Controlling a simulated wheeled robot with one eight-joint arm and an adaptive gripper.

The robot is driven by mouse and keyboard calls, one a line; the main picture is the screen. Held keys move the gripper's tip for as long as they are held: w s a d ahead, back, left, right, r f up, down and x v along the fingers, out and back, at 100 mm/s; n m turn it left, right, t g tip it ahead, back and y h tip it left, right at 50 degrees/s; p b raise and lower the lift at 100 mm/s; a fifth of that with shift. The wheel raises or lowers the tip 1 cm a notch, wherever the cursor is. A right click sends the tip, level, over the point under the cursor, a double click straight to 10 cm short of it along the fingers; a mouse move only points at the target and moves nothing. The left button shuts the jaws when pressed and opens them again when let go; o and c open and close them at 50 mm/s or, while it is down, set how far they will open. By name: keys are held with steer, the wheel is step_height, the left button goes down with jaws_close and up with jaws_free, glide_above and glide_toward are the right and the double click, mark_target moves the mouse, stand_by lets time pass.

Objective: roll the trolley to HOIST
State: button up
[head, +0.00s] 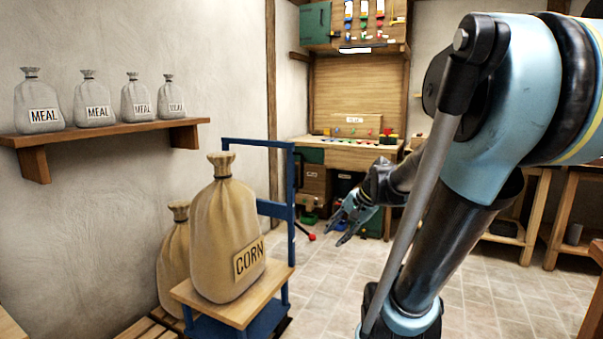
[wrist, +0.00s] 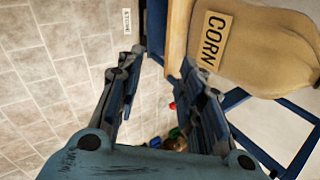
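The trolley (head: 291,215) is a blue frame with an upright handle and a wooden deck. A tan sack marked CORN (head: 225,240) stands upright on its deck. In the wrist view the trolley's blue frame (wrist: 155,28) and the CORN sack (wrist: 265,45) show at the top and right. My gripper (head: 344,222) is in the air to the right of the trolley handle, apart from it in the head view. In the wrist view my gripper (wrist: 160,68) has its fingers spread with nothing between them. I can read no HOIST sign; a small floor label (wrist: 127,21) is too small to read.
Another tan sack (head: 174,258) stands behind the trolley, by a slatted wooden platform (head: 150,328). A wall shelf (head: 105,137) holds several MEAL sacks. A workbench with a panel (head: 355,150) is at the back, tables at right. The tiled floor (head: 480,285) between is mostly clear.

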steer(key=w+a+r+m+t+y, duration=0.1)
steer(key=w+r+m+y, duration=0.25)
steer(key=w, duration=0.55)
steer(key=w+a+r+m+t+y, duration=0.25)
steer(key=w+m, duration=0.25)
steer(key=w, duration=0.5)
steer(key=w+d+r+m+t+y, duration=0.1)
steer(key=w+d+m+t+y, duration=0.15)
steer(key=w+m, duration=0.4)
steer(key=w+d+r+m+t+y, duration=0.1)
steer(key=w+d+r+m, duration=0.15)
steer(key=w, duration=0.65)
glide_above(302, 184)
steer(key=w, duration=0.1)
steer(key=shift+f+h, duration=0.25)
steer(key=shift+f, duration=0.05)
jaws_close()
